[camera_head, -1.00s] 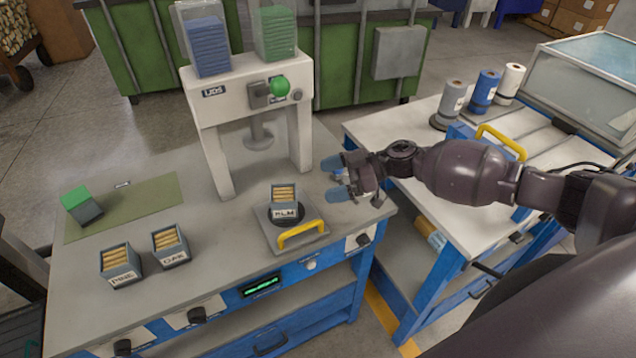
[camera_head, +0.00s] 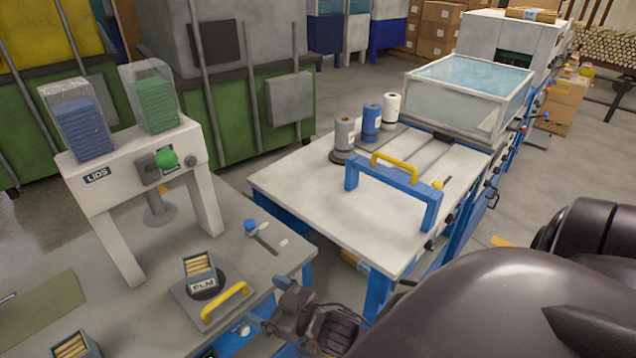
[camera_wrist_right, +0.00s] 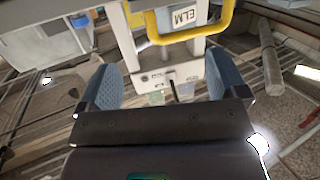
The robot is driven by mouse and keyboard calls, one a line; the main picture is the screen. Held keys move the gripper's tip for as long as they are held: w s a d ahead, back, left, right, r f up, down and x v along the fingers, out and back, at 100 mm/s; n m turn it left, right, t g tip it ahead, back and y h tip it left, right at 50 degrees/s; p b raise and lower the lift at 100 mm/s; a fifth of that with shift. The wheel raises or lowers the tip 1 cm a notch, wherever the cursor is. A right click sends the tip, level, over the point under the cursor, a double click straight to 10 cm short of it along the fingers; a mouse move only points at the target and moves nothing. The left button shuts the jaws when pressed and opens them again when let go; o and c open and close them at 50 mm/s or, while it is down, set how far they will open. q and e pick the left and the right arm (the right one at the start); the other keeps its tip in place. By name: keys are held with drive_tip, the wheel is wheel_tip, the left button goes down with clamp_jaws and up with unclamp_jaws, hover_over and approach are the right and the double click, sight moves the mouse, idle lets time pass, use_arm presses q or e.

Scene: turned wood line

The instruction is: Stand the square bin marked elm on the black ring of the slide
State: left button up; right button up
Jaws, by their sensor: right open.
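The square bin marked elm (camera_head: 199,268) is grey, holds light wooden pieces, and stands upright on the black ring (camera_head: 206,291) of the slide (camera_head: 185,292), which has a yellow handle (camera_head: 226,303). The bin hides most of the ring. My right gripper (camera_head: 276,305) is to the right of the slide near the table's front edge, apart from the bin and handle. In the right wrist view, its blue fingers (camera_wrist_right: 160,70) are spread with nothing between them; the elm label (camera_wrist_right: 184,17) and yellow handle (camera_wrist_right: 190,36) show beyond. My left gripper is out of view.
The white lid press (camera_head: 130,160) stands behind the slide. A small blue-ended tool (camera_head: 262,238) lies on the table to the right. Another bin (camera_head: 76,347) is at the lower left. A second white table (camera_head: 320,205) with a blue frame and spools stands at right.

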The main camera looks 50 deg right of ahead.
drive_tip(key=s+d+f+m+g+h, duration=0.2)
drive_tip(key=s+d+f+g+h, duration=0.2)
drive_tip(key=s+f, duration=0.4)
drive_tip(key=shift+s+d+f, duration=0.15)
drive_tip(key=shift+s, duration=0.95)
